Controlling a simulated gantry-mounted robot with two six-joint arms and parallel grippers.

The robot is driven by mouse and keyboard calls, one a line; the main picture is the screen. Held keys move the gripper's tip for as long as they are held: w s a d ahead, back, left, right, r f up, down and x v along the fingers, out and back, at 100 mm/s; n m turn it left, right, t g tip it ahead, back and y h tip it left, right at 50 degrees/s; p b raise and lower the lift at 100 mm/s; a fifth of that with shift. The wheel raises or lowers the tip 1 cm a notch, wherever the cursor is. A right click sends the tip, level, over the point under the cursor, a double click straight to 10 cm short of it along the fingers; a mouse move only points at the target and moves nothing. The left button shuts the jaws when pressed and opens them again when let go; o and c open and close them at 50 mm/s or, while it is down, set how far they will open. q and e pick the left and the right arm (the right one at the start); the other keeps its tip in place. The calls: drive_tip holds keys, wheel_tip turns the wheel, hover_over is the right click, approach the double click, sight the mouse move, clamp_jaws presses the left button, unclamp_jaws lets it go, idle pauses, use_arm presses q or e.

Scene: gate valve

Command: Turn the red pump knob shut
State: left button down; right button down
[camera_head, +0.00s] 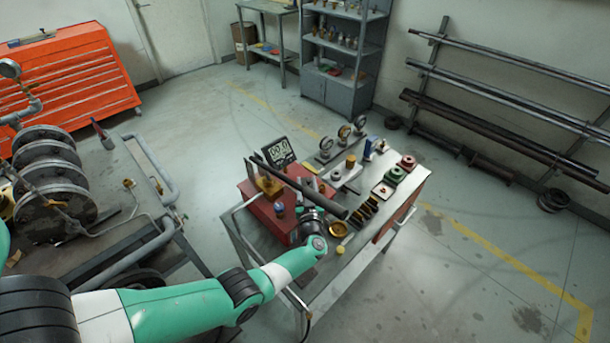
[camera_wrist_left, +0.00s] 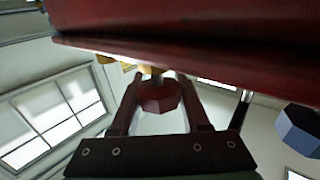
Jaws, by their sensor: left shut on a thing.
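The red knob (camera_wrist_left: 160,97) is a small dark red faceted knob on a stem below a red housing in the left wrist view. My left gripper (camera_wrist_left: 157,82) has one finger on each side of the knob and is shut on it. In the head view, my left gripper (camera_head: 308,216) is at the right end of the red pump box (camera_head: 262,212) on the cart. The knob and the fingertips are hidden there by my wrist. My right gripper is not in view.
A dark bar (camera_head: 310,190) and a digital display (camera_head: 279,152) are above the box. Gauges (camera_head: 344,132) and small parts crowd the cart top.

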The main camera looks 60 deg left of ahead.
use_arm(q)
drive_tip(key=shift+w+m+t+h+p, duration=0.1)
drive_tip(key=shift+m+t+h+p, duration=0.2)
drive_tip(key=shift+m+t+p, duration=0.3)
drive_tip(key=shift+d, duration=0.1)
drive_tip(key=shift+c, duration=1.9)
unclamp_jaws()
